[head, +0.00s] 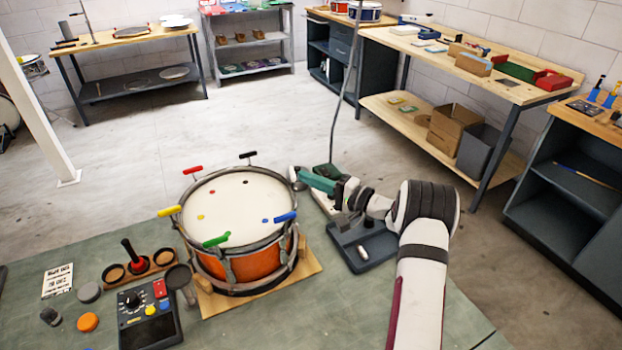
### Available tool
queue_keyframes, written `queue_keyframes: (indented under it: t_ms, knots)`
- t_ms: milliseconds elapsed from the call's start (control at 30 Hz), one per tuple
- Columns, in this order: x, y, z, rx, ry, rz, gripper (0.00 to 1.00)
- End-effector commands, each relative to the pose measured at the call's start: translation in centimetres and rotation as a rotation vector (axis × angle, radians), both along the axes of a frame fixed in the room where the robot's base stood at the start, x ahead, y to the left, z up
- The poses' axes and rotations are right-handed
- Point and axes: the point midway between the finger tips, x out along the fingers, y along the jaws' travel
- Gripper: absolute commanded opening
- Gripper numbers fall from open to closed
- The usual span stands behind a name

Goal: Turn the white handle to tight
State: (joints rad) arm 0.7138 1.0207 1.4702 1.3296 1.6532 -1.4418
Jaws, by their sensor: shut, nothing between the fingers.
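An orange drum (244,260) with a white head stands on a wooden board (212,306). Around its rim are red (192,170), black (248,155), yellow (169,211), green (217,240) and blue (285,217) handles. My gripper (297,178) is at the drum's right rear rim, reaching in from the right. It is shut with nothing held. I cannot make out the white handle clearly; a small pale piece shows at my gripper's tip, and I cannot tell whether it is the handle or a fingertip, or whether they touch.
A black control box (150,312), a wooden cup holder (138,268), a printed card (57,280) and an orange disc (88,322) lie left of the drum on the green mat (250,325). A dark tray (362,245) lies right of the drum under my arm.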

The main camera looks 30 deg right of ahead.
Motion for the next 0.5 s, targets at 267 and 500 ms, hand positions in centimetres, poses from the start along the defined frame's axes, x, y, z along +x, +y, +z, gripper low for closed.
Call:
queue_keyframes:
  t_ms: [267, 500]
  knots:
    - [-0.15, 0.23, 0.02, -0.001, 0.0, -0.054, 0.0]
    - [-0.26, 0.39, -0.03, 0.0, 0.001, -0.092, 0.0]
